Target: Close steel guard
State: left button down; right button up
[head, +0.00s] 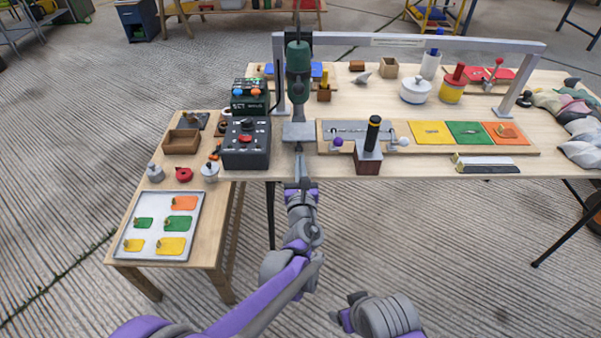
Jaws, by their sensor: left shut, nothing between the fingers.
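A grey steel piece (299,131), which looks like the guard, stands at the front edge of the big table, below an upright green tool (298,58). I cannot tell how far open it is. My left gripper (301,168) is just in front of and below this piece, shut and empty, pointing away from me. Whether its fingertips touch the steel is hard to tell. My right gripper (347,308) is low at the bottom of the view, away from the table, with its fingers apart and empty.
A black control box (246,145) with a red button stands close left of the steel piece. To the right are a slotted steel rail (346,131), a black-handled block (368,163) and coloured plates (468,133). A grey frame (410,41) spans the table. The floor in front is clear.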

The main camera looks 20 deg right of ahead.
aim_at(299, 145)
pick_arm(q)
jog(key=shift+w+r, duration=0.1)
dwell(0.4)
jog(key=shift+r+g+p, duration=0.3)
jog(key=shift+p, duration=0.3)
jog(key=shift+w+r+g+y+p, duration=0.15)
jog(key=shift+r+g+y+p, duration=0.15)
jog(key=shift+r+g+p, duration=0.45)
jog(key=shift+w+d+r+g+p, duration=0.1)
jog(key=shift+w+r+g+p, duration=0.15)
jog(key=shift+r+g+p, duration=0.4)
jog(key=shift+w+d+r+t+p, duration=0.15)
jog(key=shift+w+r+p, duration=0.35)
jog(key=shift+r, duration=0.2)
jog(key=shift+w+d+r+t+p, duration=0.15)
jog(key=shift+w+r+p, duration=0.25)
jog(key=shift+r+p, duration=0.25)
jog(key=shift+w+d+r+p, duration=0.2)
jog(key=shift+w+r+p, duration=0.1)
jog(key=shift+w+r, duration=0.3)
jog(key=shift+w+d+r+p, duration=0.15)
jog(key=shift+w+r+p, duration=0.2)
jog(key=shift+w, duration=0.35)
jog(key=shift+r, duration=0.1)
